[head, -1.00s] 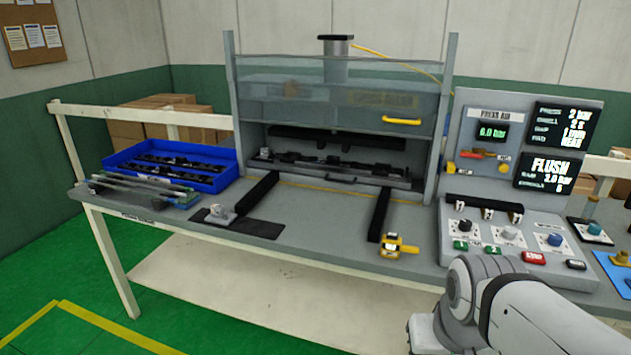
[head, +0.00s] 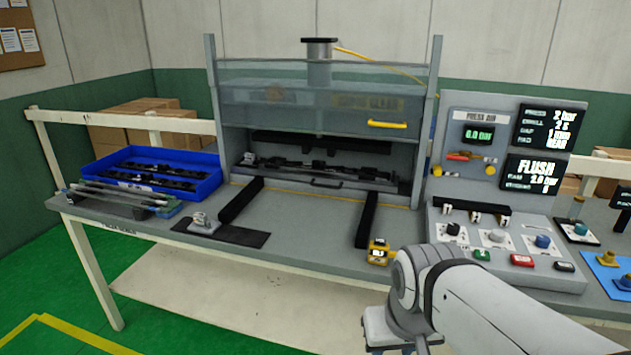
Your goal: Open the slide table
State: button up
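The slide table (head: 300,176) is a flat grey plate inside the press, carrying a long dark trim part with clips. A dark bar handle (head: 326,184) is on its front edge. The table sits back inside the press opening, behind two black rails (head: 241,200) that run forward over the bench. The clear guard (head: 320,98) with a yellow handle (head: 387,124) is up, above the opening. My arm shows at the lower right, in front of the bench.
A blue tray (head: 207,181) of dark parts stands left, with grey strips beside it. A yellow gauge (head: 378,252) sits by the right rail's front end. A black mat (head: 245,237) lies near the left rail. The control panel (head: 505,248) stands right. Bench between rails is clear.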

aim_at(364, 181)
jog(key=i, duration=1.5)
jog(key=u, duration=0.05)
